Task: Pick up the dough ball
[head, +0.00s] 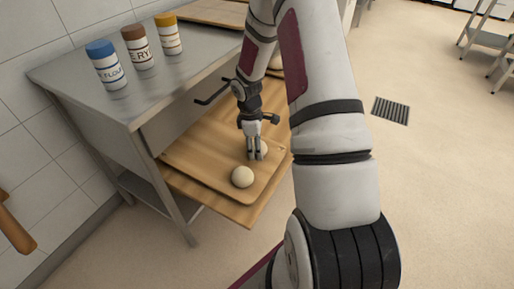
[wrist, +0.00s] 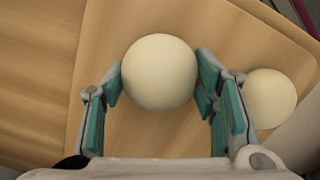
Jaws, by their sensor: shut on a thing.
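A pale round dough ball (wrist: 158,72) sits between the two green-padded fingers of my gripper (wrist: 160,90) in the wrist view, with a pad against each side. My gripper (head: 255,156) points down over the wooden board in the head view, and the held ball (head: 264,149) is partly hidden behind its fingers. A second dough ball (head: 242,177) lies loose on the board nearer the camera. It also shows outside the right finger in the wrist view (wrist: 270,98). I cannot tell whether the held ball is clear of the board.
The wooden board (head: 205,158) lies on a lower wooden surface beside a steel table (head: 70,72). Three labelled jars with blue (head: 107,66), brown (head: 138,48) and yellow (head: 169,34) lids stand on the table. Open floor lies to the right.

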